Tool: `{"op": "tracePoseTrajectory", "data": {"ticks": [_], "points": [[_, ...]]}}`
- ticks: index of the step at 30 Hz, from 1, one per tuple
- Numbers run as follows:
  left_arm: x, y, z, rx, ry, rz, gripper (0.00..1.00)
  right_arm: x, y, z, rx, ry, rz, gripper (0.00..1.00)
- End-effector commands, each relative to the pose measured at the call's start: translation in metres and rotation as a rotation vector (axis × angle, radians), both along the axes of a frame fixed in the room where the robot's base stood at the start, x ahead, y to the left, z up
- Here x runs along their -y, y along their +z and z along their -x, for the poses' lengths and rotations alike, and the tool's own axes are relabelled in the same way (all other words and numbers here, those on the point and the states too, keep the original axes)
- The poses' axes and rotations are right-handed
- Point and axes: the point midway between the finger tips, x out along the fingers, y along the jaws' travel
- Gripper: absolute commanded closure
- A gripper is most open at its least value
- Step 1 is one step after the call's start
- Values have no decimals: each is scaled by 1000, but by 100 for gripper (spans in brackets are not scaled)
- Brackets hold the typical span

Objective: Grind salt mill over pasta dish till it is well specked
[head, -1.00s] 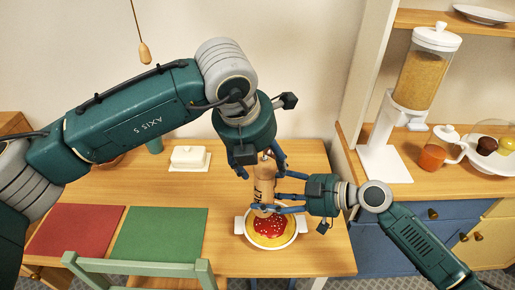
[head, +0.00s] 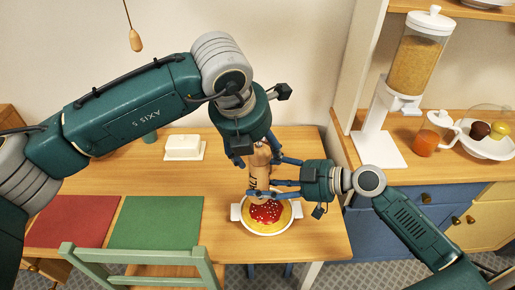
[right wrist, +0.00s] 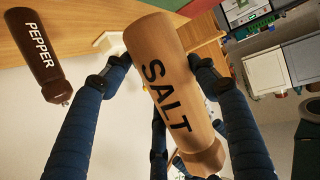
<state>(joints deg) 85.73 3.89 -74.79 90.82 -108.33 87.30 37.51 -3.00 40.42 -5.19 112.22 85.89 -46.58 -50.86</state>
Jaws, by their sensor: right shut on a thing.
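The salt mill (head: 259,177) is light wood and stands roughly upright above the pasta dish. My right gripper (head: 272,190) is shut on its body from the right. In the right wrist view the mill (right wrist: 165,80) shows the word SALT between my blue fingers. My left gripper (head: 256,158) is above, its fingers spread either side of the mill's top and seemingly open. The pasta dish (head: 237,212) is white with two side handles. It holds yellow pasta with red sauce (head: 266,211), and white specks show on the sauce. The mill hides part of the dish's far side.
A dark brown pepper mill (right wrist: 45,70) shows in the right wrist view. A white butter dish (head: 184,147) stands at the table's back. Red (head: 70,221) and green (head: 157,222) mats lie left, behind a green chair (head: 140,256). A cereal dispenser (head: 410,70) stands on the right counter.

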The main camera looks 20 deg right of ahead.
Motion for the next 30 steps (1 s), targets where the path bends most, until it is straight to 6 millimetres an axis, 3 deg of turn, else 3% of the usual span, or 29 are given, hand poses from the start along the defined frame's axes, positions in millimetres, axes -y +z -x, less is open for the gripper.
{"op": "tracePoseTrajectory", "data": {"ticks": [11, 24, 30], "points": [[-2, 7, 1, 2, 0, 1, 37, 0, 1, 0, 2, 0, -1, 77], [-23, 78, 21, 3, 1, 1, 37, 0, 1, 0, 2, 0, -1, 77], [-30, 102, 29, 1, 0, 0, 37, 0, 1, 0, 2, 0, -1, 77]]}}
